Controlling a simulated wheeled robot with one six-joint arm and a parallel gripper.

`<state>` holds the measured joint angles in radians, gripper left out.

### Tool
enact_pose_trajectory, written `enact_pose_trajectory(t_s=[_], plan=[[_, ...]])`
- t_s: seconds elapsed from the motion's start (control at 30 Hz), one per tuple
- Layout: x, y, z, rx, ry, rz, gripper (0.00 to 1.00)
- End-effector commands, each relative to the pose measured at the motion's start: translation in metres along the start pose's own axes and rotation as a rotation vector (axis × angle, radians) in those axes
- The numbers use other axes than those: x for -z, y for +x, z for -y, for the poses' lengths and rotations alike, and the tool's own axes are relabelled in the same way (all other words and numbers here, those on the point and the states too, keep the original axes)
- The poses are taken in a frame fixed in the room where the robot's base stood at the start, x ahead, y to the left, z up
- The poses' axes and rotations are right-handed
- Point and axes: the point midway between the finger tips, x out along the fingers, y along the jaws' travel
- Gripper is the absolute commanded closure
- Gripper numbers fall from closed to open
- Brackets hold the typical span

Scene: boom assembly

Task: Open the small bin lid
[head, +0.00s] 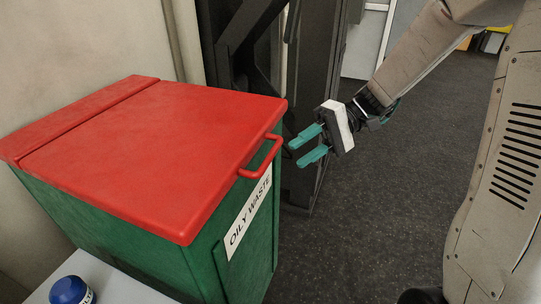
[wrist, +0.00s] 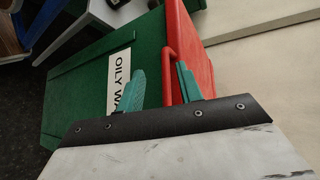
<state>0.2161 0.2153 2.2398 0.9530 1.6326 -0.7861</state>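The bin (head: 140,240) is green with a red lid (head: 150,140) and an "OILY WASTE" label on its front. The lid lies flat and closed. A red bar handle (head: 265,160) sticks out from the lid's front edge. My gripper (head: 303,147) has two teal fingers held apart, just right of the handle in the head view. In the wrist view the handle (wrist: 170,62) shows between the two spread fingers, beyond my gripper (wrist: 162,82). I see no clear contact with it.
A dark metal frame (head: 300,90) stands behind the bin. A pale surface with a blue round-topped object (head: 70,290) is at the lower left, beside the bin. A wall is close on the left. The dark floor (head: 400,190) right of the bin is clear.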

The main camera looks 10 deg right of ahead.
Motion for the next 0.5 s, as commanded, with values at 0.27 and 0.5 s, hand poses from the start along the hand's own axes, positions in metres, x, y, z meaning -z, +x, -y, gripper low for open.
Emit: enact_pose_trajectory(t_s=[0.27, 0.5], plan=[[0.041, -0.012, -0.015, 0.191, -0.038, -0.07, 0.64], [0.045, 0.013, -0.01, 0.204, -0.044, -0.074, 0.64]])
